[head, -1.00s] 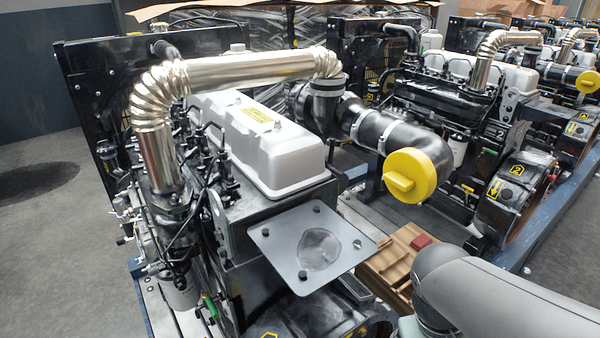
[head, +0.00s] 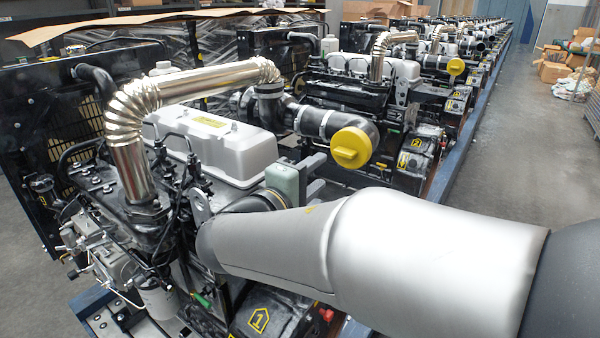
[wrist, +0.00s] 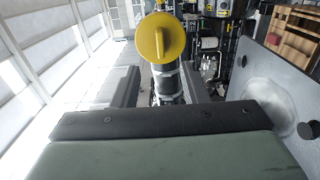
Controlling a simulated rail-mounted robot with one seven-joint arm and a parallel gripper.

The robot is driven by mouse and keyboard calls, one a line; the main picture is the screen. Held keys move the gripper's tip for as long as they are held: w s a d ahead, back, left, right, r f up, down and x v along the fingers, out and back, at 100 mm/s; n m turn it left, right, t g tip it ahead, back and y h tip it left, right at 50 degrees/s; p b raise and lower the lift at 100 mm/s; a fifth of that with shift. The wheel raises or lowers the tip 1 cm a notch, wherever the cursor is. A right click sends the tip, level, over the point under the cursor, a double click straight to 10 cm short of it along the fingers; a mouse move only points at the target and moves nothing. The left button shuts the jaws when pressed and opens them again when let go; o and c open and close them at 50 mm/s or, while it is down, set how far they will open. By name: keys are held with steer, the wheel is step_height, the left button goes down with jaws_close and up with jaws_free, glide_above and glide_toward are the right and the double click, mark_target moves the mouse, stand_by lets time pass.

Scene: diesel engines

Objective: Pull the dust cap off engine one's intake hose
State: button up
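The yellow dust cap (head: 350,148) with a raised grip bar closes the open end of engine one's black intake hose (head: 318,121). My gripper (head: 316,172) is just left of and below the cap in the head view. In the wrist view the cap (wrist: 160,38) stands ahead, in line with the gap between my two grey fingers. The fingers of my gripper (wrist: 160,88) are apart, and nothing is seen clamped between them. The cap appears beyond the fingertips, with no visible contact. Part of the hose with its clamp (wrist: 168,85) shows between the fingers.
Engine one's grey valve cover (head: 215,150) and shiny metal pipe (head: 205,78) lie left of my gripper. A flat metal plate (wrist: 262,75) is close on the right in the wrist view, with a wooden crate (wrist: 297,35) beyond. Engine two (head: 365,85) stands behind.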

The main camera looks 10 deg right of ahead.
mark_target(342, 155)
steer(key=x, duration=0.5)
steer(key=shift+d+f, duration=0.1)
steer(key=shift+d, duration=0.05)
steer(key=shift+b+x, duration=0.85)
steer(key=shift+x, duration=0.95)
steer(key=shift+b, duration=0.5)
jaws_close()
